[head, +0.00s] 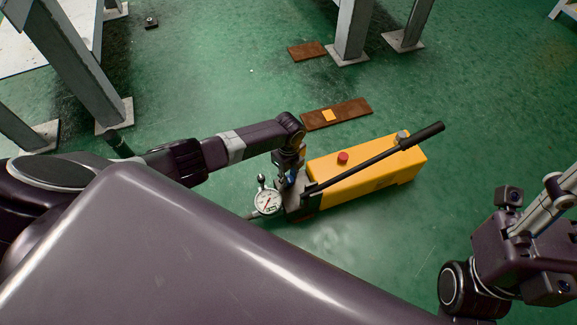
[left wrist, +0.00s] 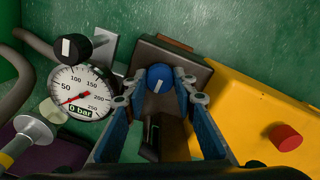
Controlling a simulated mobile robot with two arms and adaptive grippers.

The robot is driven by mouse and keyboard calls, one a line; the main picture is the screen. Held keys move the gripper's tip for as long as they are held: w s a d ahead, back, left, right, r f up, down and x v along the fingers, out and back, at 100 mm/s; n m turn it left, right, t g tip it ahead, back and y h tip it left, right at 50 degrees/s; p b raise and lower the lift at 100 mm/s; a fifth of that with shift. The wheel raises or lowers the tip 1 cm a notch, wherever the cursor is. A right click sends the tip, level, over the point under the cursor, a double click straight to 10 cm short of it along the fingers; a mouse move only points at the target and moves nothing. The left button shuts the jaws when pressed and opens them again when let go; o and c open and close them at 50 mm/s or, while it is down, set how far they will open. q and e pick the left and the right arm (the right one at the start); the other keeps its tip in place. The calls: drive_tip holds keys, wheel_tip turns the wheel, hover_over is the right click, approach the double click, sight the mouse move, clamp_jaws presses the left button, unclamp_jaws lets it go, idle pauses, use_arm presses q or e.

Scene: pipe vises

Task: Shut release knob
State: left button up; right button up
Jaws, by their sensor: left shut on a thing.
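A yellow hand pump (head: 372,172) with a long black lever (head: 385,153) stands on the green floor. At its left end is a dark metal block with a round pressure gauge (head: 267,202). The gauge (left wrist: 79,92) reads 0 bar in the left wrist view. A blue knob (left wrist: 159,80) with a white line sits on the block, and a black knob (left wrist: 91,47) with a white line is above the gauge. My left gripper (left wrist: 159,90) is shut on the blue knob, a finger on each side. In the head view the left gripper (head: 288,180) hides that knob.
A red cap (head: 343,158) sits on the pump's top. A rusty plate (head: 337,113) lies on the floor behind the pump, and another (head: 307,51) lies farther back. Grey steel posts (head: 353,28) stand beyond. The floor right of the pump is clear.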

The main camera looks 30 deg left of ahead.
sight(289, 178)
use_arm(q)
drive_tip(key=o, duration=1.2)
drive_tip(key=shift+c, duration=0.2)
drive_tip(key=shift+r, duration=0.1)
wheel_tip(289, 178, up, 12)
